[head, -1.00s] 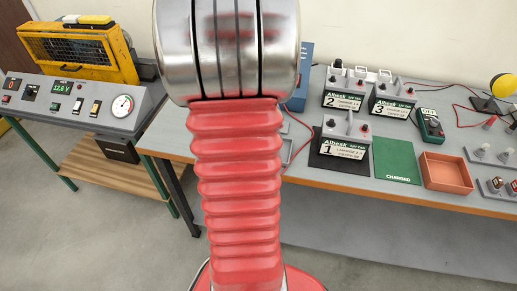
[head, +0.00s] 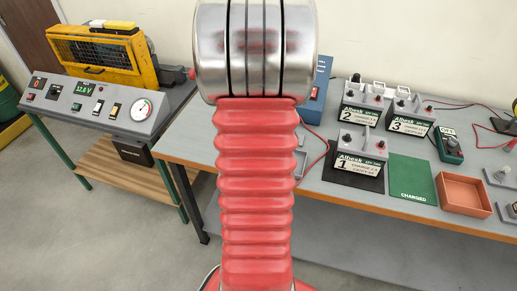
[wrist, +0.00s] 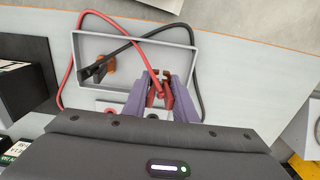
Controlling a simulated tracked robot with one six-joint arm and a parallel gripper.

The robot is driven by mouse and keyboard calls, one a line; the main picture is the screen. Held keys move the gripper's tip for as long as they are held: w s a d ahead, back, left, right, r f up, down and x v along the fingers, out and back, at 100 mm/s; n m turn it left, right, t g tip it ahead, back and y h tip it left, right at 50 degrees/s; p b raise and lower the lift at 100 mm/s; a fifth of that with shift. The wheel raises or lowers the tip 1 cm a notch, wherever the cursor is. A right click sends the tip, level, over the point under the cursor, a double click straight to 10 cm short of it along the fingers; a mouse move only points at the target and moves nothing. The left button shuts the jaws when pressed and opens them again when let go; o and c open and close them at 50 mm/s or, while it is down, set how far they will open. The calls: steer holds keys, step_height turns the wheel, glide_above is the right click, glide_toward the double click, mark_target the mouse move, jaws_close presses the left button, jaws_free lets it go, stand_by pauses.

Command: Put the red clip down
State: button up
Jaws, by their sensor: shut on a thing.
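My gripper (wrist: 160,82), with purple fingers, is shut on the red clip (wrist: 160,97) in the wrist view. The clip's red cable (wrist: 118,27) runs up and left from it. The black clip (wrist: 93,70) lies inside a shallow grey tray (wrist: 135,36), left of my gripper. The red clip shows over the tray's area; whether it touches the tray or bench cannot be told. In the head view my arm hides the gripper and the red clip.
The tray edge (head: 301,160) shows beside my arm, near a blue box (head: 319,92). Batteries including number 1 (head: 360,158), a green mat (head: 412,180) and an orange bin (head: 465,194) are to the right. A control panel (head: 95,103) stands left, across a floor gap.

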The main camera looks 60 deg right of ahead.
steer(key=shift+f, duration=1.85)
steer(key=o, duration=1.1)
steer(key=shift+f, duration=0.1)
steer(key=shift+c, duration=0.2)
step_height(320, 180, up, 12)
steer(key=shift+r, duration=0.1)
